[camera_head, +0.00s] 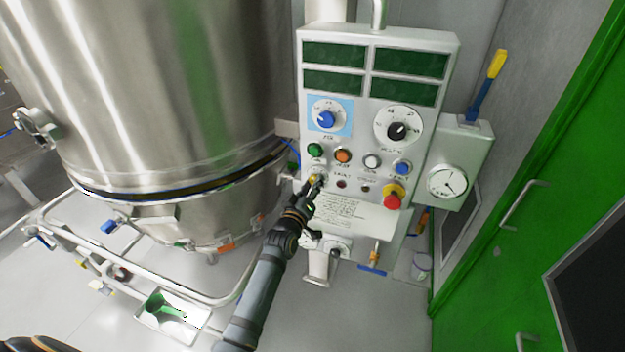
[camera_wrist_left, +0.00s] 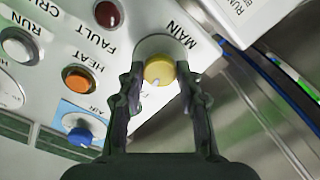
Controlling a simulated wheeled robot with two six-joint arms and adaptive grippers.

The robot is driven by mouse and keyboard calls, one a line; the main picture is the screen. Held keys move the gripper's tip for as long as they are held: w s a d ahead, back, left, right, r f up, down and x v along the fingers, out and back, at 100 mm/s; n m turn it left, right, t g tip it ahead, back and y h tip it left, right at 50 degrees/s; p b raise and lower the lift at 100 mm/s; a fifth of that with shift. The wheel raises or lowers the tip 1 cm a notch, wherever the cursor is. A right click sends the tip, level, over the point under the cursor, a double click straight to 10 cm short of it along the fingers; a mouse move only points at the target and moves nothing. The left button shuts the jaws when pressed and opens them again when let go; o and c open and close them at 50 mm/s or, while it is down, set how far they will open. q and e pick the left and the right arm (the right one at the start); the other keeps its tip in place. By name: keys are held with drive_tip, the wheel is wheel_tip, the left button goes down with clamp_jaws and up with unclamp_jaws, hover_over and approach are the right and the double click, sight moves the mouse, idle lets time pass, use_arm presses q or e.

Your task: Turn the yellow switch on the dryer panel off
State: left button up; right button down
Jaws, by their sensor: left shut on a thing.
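The dryer panel (camera_head: 350,130) is a white box with dark displays, dials and coloured buttons. The yellow switch (camera_wrist_left: 159,71) is a round knob on a grey plate marked MAIN, seen in the left wrist view. In the head view the yellow switch (camera_head: 313,180) is mostly hidden by my gripper. My left gripper (camera_wrist_left: 160,80) has its two fingers on either side of the yellow switch and is shut on it. In the head view the left gripper (camera_head: 314,186) reaches the panel's lower left. My right gripper is not in view.
An orange HEAT button (camera_wrist_left: 77,79) and a dark red FAULT lamp (camera_wrist_left: 108,14) sit near the switch. A red emergency knob (camera_head: 392,201) is at the panel's lower right. A large steel vessel (camera_head: 160,90) stands left, a green door (camera_head: 550,180) right.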

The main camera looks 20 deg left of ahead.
use_arm(q)
drive_tip(key=shift+n+p, duration=0.75)
drive_tip(key=shift+n, duration=0.85)
drive_tip(key=o, duration=1.1)
drive_tip(key=shift+o, duration=0.2)
drive_tip(key=s, duration=1.2)
drive_tip(key=shift+a, duration=0.2)
